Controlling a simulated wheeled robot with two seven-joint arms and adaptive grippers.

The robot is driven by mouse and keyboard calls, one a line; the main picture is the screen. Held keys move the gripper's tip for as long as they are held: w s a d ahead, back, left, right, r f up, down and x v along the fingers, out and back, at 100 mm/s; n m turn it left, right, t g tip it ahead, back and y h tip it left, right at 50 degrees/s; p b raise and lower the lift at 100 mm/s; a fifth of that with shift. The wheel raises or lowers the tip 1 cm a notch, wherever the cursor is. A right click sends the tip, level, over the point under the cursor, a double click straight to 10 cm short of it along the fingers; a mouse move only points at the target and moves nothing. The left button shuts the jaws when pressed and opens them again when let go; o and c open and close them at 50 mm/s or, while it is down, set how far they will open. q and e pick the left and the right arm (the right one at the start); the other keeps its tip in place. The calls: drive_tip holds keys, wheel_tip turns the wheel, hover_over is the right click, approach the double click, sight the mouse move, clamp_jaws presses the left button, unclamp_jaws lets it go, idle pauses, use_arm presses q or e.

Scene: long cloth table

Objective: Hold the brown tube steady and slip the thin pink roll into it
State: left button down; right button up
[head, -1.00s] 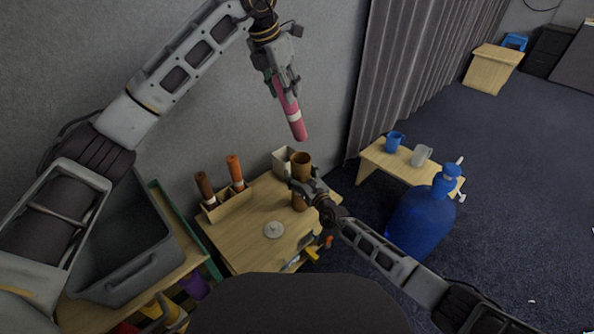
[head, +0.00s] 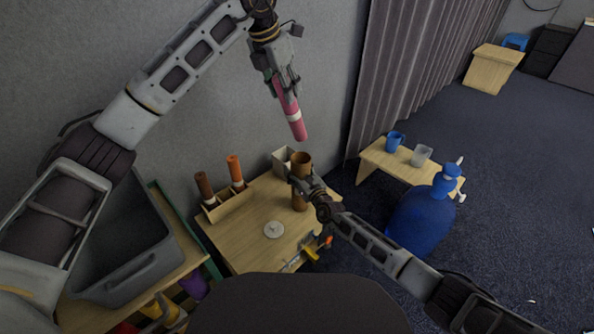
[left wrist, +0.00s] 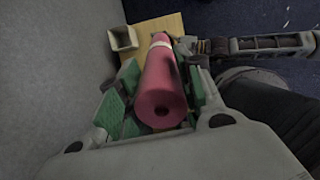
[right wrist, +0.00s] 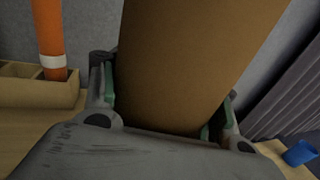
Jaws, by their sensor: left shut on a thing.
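The pink roll (head: 290,108) has a pale band near its lower end. My left gripper (head: 284,88) is shut on its upper part and holds it in the air, slightly tilted, its lower end above and apart from the tube's mouth. The left wrist view shows the roll (left wrist: 162,88) between the green pads. The brown tube (head: 300,203) stands upright on the small wooden table, its open top facing up. My right gripper (head: 296,186) has its fingers around the tube's sides; in the right wrist view the tube (right wrist: 185,65) fills the space between them. Whether both pads press it is unclear.
A wooden holder (head: 229,208) carries a dark brown and an orange roll (head: 235,168). A pale open box (head: 283,161) stands behind the tube. A white disc (head: 273,230) lies on the table (head: 232,251). A grey bin (head: 125,262) is at left, a blue bottle (head: 420,222) at right.

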drive_tip(key=shift+c, duration=0.9)
use_arm(q)
wheel_tip(320, 180, down, 12)
drive_tip(key=shift+r, duration=0.2)
use_arm(e)
drive_tip(key=shift+c, duration=0.6)
use_arm(q)
drive_tip(key=c, duration=0.9)
unclamp_jaws()
drive_tip(key=shift+r, duration=0.1)
drive_tip(key=shift+v, duration=5.85)
use_arm(e)
drive_tip(key=o, duration=1.4)
